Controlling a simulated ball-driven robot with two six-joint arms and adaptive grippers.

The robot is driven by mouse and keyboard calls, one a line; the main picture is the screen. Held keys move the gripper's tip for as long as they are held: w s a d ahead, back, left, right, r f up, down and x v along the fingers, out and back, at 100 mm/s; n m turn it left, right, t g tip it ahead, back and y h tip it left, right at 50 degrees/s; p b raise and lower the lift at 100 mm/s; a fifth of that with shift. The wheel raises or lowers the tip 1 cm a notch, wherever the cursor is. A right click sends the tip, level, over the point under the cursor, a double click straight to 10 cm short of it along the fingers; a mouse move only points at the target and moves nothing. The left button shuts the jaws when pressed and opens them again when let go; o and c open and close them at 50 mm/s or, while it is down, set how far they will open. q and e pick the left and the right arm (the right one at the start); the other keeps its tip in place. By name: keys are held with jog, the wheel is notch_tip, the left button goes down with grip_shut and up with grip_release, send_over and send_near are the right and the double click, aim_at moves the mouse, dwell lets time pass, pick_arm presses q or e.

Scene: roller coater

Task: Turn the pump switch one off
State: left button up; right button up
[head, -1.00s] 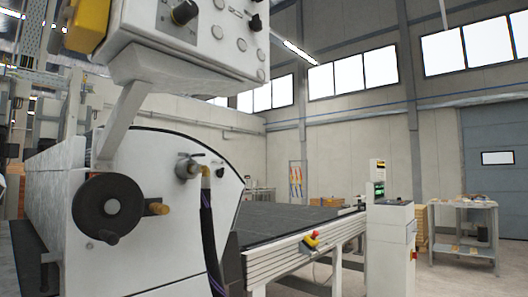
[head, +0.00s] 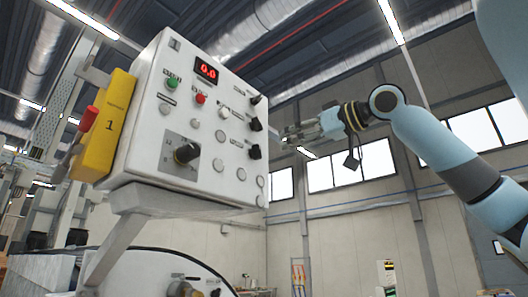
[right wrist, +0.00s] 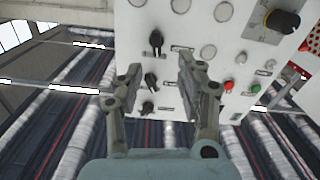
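The white control panel (head: 205,135) hangs tilted in the head view. Several small black rotary switches sit near its right edge: an upper (head: 256,99), a middle (head: 256,124) and a lower one (head: 254,151). Their labels are too small to read, so I cannot tell which is pump switch one. My right gripper (head: 287,136) is just right of these switches. In the right wrist view my right gripper (right wrist: 160,66) is open and empty, its fingers apart on either side of a black switch (right wrist: 151,81) in line of sight; contact is not clear. My left gripper is not in view.
The panel also has a red display (head: 206,69) reading 0.0, a green button (head: 172,84), a red button (head: 200,98) and a large black knob (head: 186,153). Space right of the panel is open.

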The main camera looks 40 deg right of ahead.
aim_at(260, 149)
jog(key=w+p, duration=0.2)
jog(key=w, duration=0.1)
jog(key=w+r+p, duration=0.1)
jog(key=w+p, duration=0.1)
jog(key=w, duration=0.1)
jog(key=w+p, duration=0.3)
jog(key=shift+w+a+r, duration=0.2)
jog(key=shift+a+r, duration=0.1)
jog(key=shift+a, duration=0.1)
jog(key=shift+w+f, duration=0.15)
jog(key=shift+w, duration=0.1)
grip_shut()
